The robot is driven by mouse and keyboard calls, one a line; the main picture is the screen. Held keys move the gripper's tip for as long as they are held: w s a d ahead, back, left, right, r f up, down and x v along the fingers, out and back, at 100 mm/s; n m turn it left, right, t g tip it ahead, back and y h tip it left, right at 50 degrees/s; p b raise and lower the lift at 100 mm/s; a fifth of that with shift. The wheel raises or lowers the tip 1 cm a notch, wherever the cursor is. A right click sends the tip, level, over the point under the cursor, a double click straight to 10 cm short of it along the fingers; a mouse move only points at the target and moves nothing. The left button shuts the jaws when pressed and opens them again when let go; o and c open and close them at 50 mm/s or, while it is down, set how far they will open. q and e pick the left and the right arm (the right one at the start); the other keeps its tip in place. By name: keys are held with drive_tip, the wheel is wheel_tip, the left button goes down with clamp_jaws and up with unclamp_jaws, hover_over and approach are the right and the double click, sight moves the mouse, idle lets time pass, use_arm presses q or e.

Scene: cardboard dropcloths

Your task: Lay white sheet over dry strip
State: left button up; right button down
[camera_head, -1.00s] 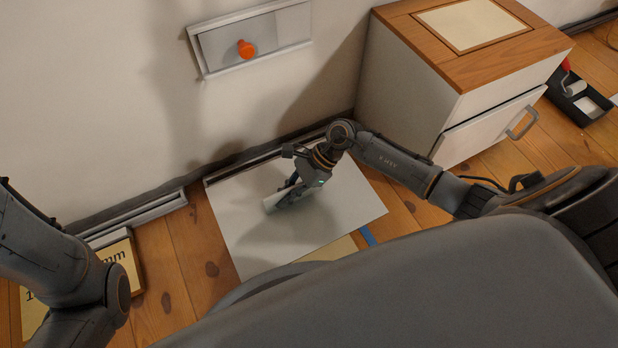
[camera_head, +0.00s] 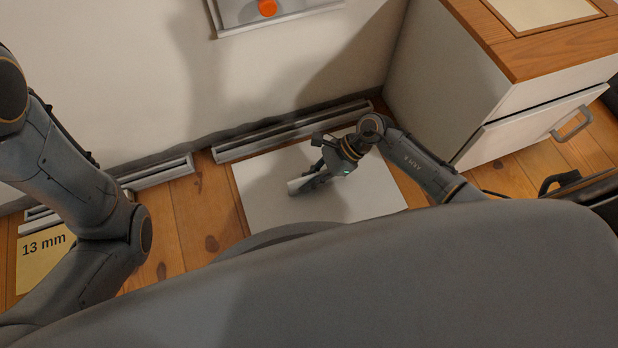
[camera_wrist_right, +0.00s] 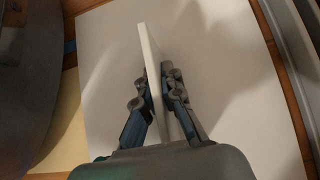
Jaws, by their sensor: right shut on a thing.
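The white sheet (camera_head: 262,205) lies flat or nearly flat low over the wooden floor, before the wall; my body hides its near part. It also shows in the right wrist view (camera_wrist_right: 225,80). My right gripper (camera_head: 305,182) is above it, shut on a thin white upright piece (camera_wrist_right: 149,50), which seems to be a grip on the sheet. I cannot tell whether this is the dry strip. My left gripper is out of view.
Another pale strip (camera_head: 158,173) lies along the wall to the left. A tan board marked "13 mm" (camera_head: 45,255) is at far left, by my left arm. A white cabinet (camera_head: 440,85) with a handled drawer (camera_head: 530,122) stands right. Bare floor (camera_head: 190,215) lies left of the sheet.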

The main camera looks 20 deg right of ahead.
drive_tip(key=c, duration=1.5)
unclamp_jaws()
drive_tip(key=shift+f, duration=0.15)
drive_tip(key=shift+d+r+p, duration=0.1)
drive_tip(key=shift+r+p, duration=0.2)
drive_tip(key=shift+r, duration=0.05)
drive_tip(key=p+v, duration=0.6)
drive_tip(key=v, duration=0.3)
drive_tip(key=shift+d+r, duration=0.15)
drive_tip(key=shift+r, duration=0.1)
drive_tip(key=shift+p+v, duration=0.35)
drive_tip(key=shift+v, duration=0.55)
drive_tip(key=shift+d, duration=0.2)
